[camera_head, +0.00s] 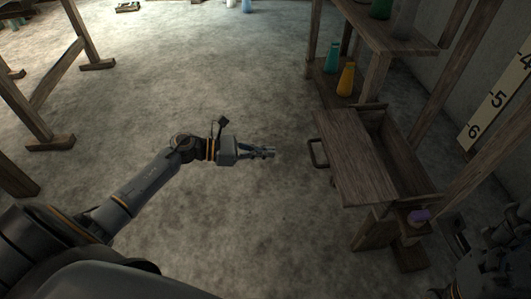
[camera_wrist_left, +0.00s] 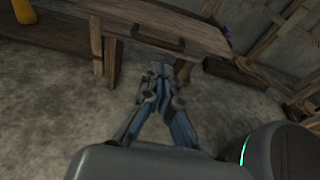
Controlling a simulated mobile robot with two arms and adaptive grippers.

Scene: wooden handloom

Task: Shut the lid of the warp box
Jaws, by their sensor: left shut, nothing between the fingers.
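The warp box (camera_head: 408,160) is a wooden box at the right of the head view, with its dark inside showing. Its lid (camera_head: 355,160) is a wide plank panel standing out to the left of the opening, so the box is open. A dark bar handle (camera_head: 318,153) is on the lid's left edge; it also shows in the left wrist view (camera_wrist_left: 158,39). My left gripper (camera_head: 272,153) is shut and empty, left of the handle and apart from it. Its closed fingers point toward the lid in the left wrist view (camera_wrist_left: 160,78). My right arm is dark at the lower right; its fingers are unclear.
A purple item (camera_head: 419,216) sits at the box's near end. A teal bottle (camera_head: 332,58) and a yellow bottle (camera_head: 346,79) stand on a shelf behind it. Wooden loom posts rise at the right. A wooden frame (camera_head: 55,75) stands at the left. The concrete floor between is clear.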

